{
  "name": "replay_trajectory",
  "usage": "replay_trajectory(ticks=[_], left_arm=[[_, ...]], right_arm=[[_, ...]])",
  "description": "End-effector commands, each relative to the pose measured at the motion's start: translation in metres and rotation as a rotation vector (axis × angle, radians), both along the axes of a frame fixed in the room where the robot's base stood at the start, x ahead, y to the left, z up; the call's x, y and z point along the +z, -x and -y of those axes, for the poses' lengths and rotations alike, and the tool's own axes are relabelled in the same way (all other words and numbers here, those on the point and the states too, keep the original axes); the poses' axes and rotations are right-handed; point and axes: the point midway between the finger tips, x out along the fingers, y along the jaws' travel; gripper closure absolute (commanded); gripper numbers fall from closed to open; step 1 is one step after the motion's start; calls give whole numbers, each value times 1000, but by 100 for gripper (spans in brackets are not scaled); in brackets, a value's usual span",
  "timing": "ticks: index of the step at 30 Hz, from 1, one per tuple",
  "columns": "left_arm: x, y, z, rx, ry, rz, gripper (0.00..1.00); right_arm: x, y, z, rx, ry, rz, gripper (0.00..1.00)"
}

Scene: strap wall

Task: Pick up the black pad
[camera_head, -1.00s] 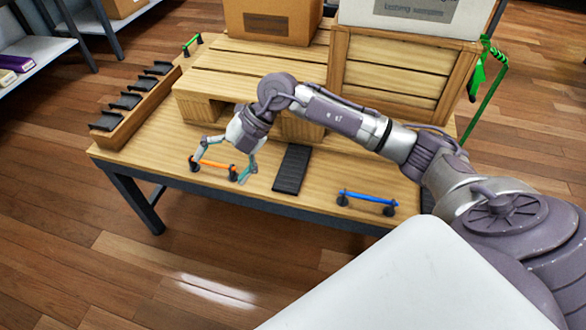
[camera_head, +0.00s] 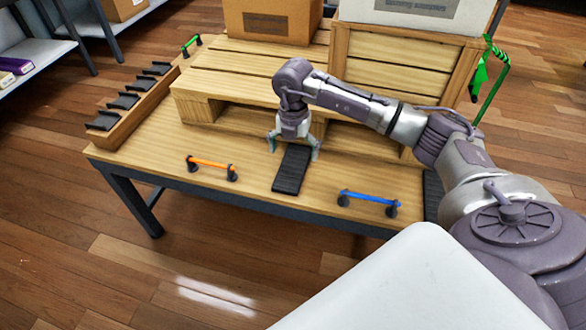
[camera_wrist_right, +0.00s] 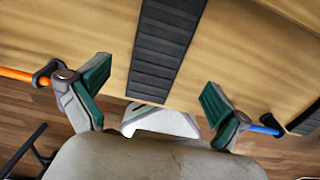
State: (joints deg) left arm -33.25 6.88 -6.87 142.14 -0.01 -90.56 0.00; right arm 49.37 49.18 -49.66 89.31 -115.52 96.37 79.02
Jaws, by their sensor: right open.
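The black pad (camera_head: 291,171) lies flat on the wooden table between an orange-barred handle and a blue-barred handle. It is a dark, ribbed strip, and it also shows in the right wrist view (camera_wrist_right: 167,45). My right gripper (camera_head: 294,148) is open over the pad's far part, one finger on each side. In the right wrist view the green-padded fingers (camera_wrist_right: 153,92) are spread wide with nothing between them but the pad's end beyond. I cannot tell whether the fingertips touch the table. My left gripper is not in view.
The orange-barred handle (camera_head: 212,166) is left of the pad and the blue-barred one (camera_head: 368,199) right. A wooden pallet (camera_head: 240,88) stands behind the gripper. A rack with several black pads (camera_head: 122,101) is at the left. Another dark pad (camera_head: 433,193) lies at the right edge.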

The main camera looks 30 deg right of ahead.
Motion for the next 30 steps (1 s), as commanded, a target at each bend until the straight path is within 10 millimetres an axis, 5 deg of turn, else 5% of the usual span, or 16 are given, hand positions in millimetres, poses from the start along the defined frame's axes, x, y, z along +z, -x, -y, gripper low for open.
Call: replay_trajectory(ticks=[7, 9, 20, 30], left_arm=[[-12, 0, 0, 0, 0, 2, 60], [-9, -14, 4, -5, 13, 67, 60], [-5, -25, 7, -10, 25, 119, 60], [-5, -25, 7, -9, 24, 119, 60]], right_arm=[[-37, -1, -3, 0, -1, -3, 0], [-44, -2, -3, 0, -2, -1, 0], [-51, -2, -3, 0, -1, -1, 0], [-51, -2, -3, 1, -1, 0, 57]])
